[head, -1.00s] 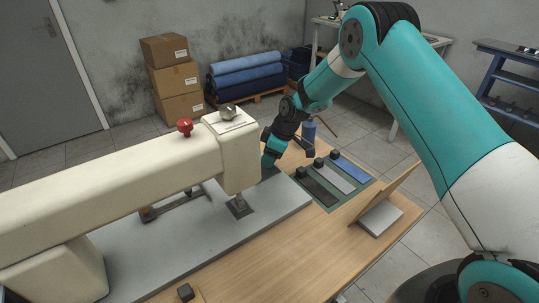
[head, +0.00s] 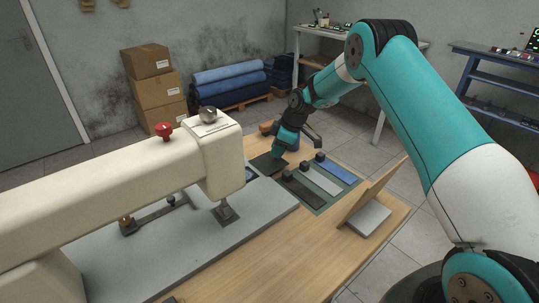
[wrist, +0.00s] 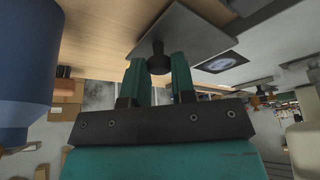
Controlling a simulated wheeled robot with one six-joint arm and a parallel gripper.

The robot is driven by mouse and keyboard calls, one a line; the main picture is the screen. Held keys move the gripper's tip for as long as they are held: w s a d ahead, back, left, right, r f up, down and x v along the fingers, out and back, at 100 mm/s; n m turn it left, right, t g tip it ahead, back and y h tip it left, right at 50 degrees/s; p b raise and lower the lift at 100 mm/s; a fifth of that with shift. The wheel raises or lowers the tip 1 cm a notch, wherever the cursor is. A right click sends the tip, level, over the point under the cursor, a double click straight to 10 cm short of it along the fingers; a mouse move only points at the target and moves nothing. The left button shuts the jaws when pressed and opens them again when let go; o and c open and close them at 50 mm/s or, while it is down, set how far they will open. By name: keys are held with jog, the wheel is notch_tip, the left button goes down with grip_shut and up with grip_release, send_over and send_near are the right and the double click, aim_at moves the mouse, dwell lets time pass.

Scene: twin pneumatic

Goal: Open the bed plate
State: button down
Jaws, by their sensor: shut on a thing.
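The bed plate (head: 268,163) is a dark flat plate at the far end of the sewing machine's grey bed (head: 235,222). A dark opening (head: 250,174) shows beside it in the bed. In the wrist view the opening (wrist: 220,63) has a round pale metallic part inside. My gripper (head: 279,154) is at the plate, its tips small in the head view. In the wrist view my gripper (wrist: 159,68) has its two teal fingers closed around the plate's black knob (wrist: 158,58), and the plate (wrist: 187,35) extends beyond it.
The cream machine arm and head (head: 215,160) stand left of my gripper. Grey, dark and blue strips with black knobs (head: 320,180) lie to the right. An upright wooden board (head: 378,190) stands farther right. A blue cylinder (wrist: 25,65) is close in the wrist view.

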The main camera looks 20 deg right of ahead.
jog(key=c, duration=1)
grip_release()
jog(key=shift+o, duration=0.2)
jog(key=b+v, duration=0.1)
jog(key=v, duration=1.6)
jog(key=shift+r, duration=0.25)
jog(key=shift+d, duration=0.1)
jog(key=s+a+r+m+g+p, duration=0.1)
jog(key=s+a+r, duration=0.4)
jog(key=s+a, duration=0.35)
jog(key=s+a+r+m+p, duration=0.1)
jog(key=s+a+r+m, duration=0.1)
jog(key=s+a+r, duration=0.45)
jog(key=s+a+f+m, duration=0.1)
jog(key=s+a, duration=0.1)
jog(key=s, duration=1)
jog(key=s+a+f+m+g+p, duration=0.1)
jog(key=s+a, duration=0.1)
jog(key=s, duration=1)
jog(key=shift+a+f+m, duration=0.25)
jog(key=shift+m, duration=0.05)
